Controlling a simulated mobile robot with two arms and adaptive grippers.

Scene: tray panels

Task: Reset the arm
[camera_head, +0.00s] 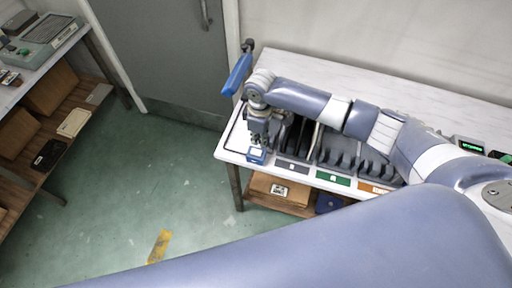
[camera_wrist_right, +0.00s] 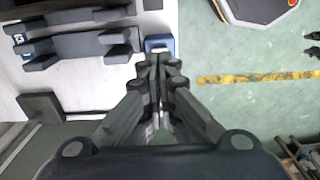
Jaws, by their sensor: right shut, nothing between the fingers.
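My right arm reaches across the white table from the right in the head view. My right gripper (camera_head: 260,140) points down at the table's left front corner, just above a small blue and white box (camera_head: 256,155). In the right wrist view the fingers of my right gripper (camera_wrist_right: 160,62) are together with nothing between them. The blue and white box (camera_wrist_right: 158,44) shows just beyond the fingertips; I cannot tell whether they touch it. My left gripper is not in view.
Dark slotted racks (camera_head: 340,150) stand on the white table (camera_head: 400,85) to the right of my right gripper. A cardboard box (camera_head: 275,190) sits on the shelf below. A wooden shelf unit (camera_head: 62,130) stands at far left. The green floor (camera_head: 150,180) between is clear.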

